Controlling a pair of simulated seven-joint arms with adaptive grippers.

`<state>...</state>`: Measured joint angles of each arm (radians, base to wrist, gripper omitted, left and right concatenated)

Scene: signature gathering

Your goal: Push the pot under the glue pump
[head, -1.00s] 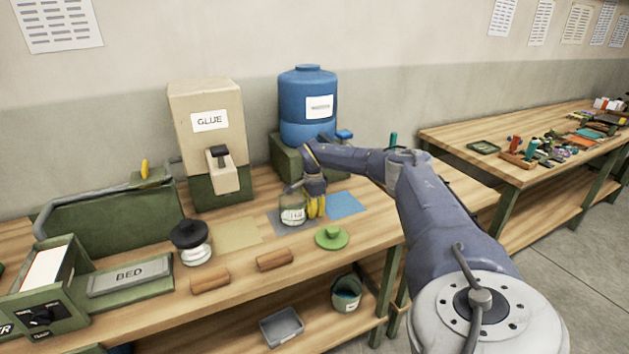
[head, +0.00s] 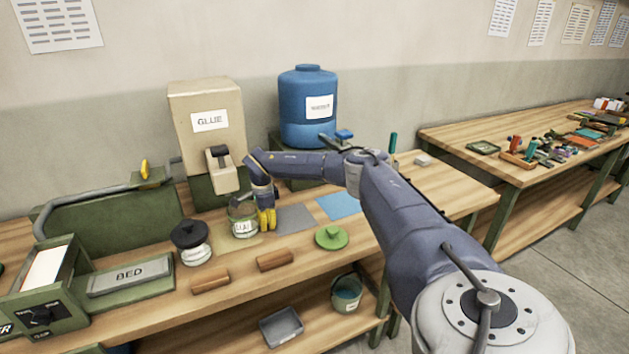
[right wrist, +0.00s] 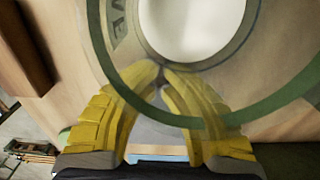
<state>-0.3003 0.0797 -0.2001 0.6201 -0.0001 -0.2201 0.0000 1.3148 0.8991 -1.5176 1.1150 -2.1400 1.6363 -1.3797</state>
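The pot (head: 243,228), a greyish-green pail with a white "GLUE" label, stands upright on the bench, in front and slightly right of the spout of the glue pump (head: 207,120). The pump is a tall beige box with a dark-topped nozzle (head: 222,172). My right gripper (head: 265,221) has yellow fingers pointing down, close against the pot's right side. In the right wrist view the fingertips (right wrist: 162,72) meet at the pot's rim (right wrist: 130,50), with nothing seen between them. White contents and a green hoop handle (right wrist: 195,122) show there. My left gripper is not in view.
A black-lidded jar (head: 191,243) stands left of the pot. Two brown blocks (head: 210,281) and a green knobbed lid (head: 331,237) lie in front. Bare grey (head: 294,219) and blue (head: 338,205) mats lie to the right. A blue water tank (head: 307,105) stands behind.

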